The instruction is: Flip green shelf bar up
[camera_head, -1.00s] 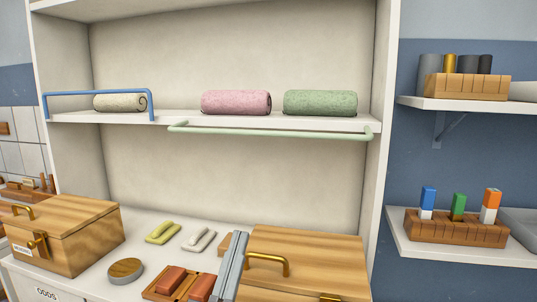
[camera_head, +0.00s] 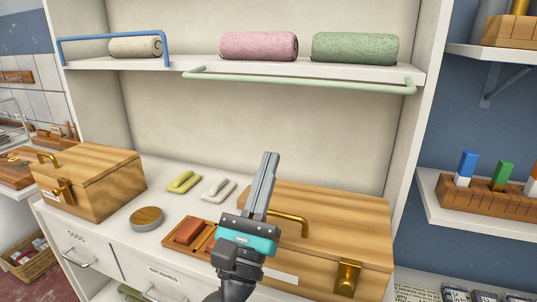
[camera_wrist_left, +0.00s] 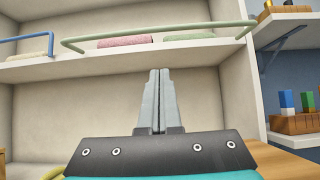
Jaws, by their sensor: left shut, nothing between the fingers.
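The green shelf bar (camera_head: 300,81) hangs folded down along the front edge of the upper shelf, in front of and below a pink towel roll (camera_head: 259,46) and a green towel roll (camera_head: 355,47). It also shows across the top of the left wrist view (camera_wrist_left: 160,35). My left gripper (camera_head: 270,155) is shut and empty, pointing up, below the bar and apart from it. In the left wrist view its closed fingers (camera_wrist_left: 159,72) point up toward the shelf. My right gripper is not in view.
A blue bar (camera_head: 112,37) stands raised at the shelf's left, before a cream roll (camera_head: 136,46). Wooden boxes (camera_head: 88,178) (camera_head: 335,225) stand on the counter, with brushes and a round tin between. The space between counter and shelf is open.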

